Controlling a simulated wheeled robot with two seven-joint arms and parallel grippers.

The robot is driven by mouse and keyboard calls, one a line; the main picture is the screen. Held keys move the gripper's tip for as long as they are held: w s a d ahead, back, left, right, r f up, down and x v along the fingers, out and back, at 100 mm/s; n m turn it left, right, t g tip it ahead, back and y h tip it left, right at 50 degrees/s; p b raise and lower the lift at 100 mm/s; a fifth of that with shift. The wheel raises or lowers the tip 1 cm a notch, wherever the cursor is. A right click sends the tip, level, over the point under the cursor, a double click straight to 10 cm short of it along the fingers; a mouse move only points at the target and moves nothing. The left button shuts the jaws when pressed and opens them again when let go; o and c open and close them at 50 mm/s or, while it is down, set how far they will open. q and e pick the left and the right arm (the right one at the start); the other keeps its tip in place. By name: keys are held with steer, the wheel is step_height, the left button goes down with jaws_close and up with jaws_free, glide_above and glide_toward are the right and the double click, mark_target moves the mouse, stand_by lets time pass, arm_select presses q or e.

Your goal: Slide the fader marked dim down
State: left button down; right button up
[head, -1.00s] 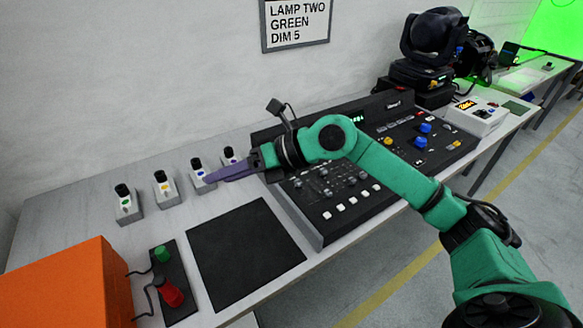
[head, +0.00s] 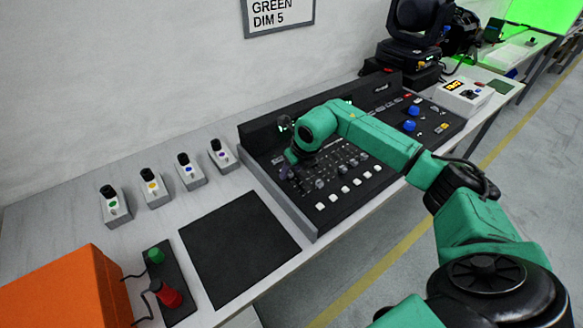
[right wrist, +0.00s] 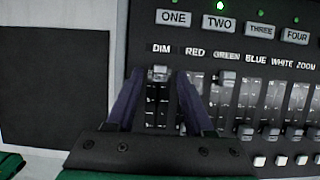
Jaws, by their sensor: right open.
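The fader marked DIM (right wrist: 158,73) is the leftmost of the row in the right wrist view, its light knob near the top of its slot. My right gripper (right wrist: 160,80) is open, with one purple finger on each side of the DIM slot and the knob between the tips. I cannot tell whether a finger touches it. In the head view my right gripper (head: 287,172) is over the left part of the black console (head: 318,228), and its hand hides the DIM fader. My left gripper is not in view.
The GREEN fader (right wrist: 227,75) is up; BLUE, WHITE and ZOOM are lower. The TWO button (right wrist: 220,23) has a bright green light above it. A black mat (head: 238,250), several small switch boxes and an orange box (head: 65,290) lie left of the console.

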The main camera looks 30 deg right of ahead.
steer(key=shift+f, duration=0.25)
steer(key=shift+w, duration=0.1)
jaws_close()
steer(key=shift+r, duration=0.1)
stand_by(1.1)
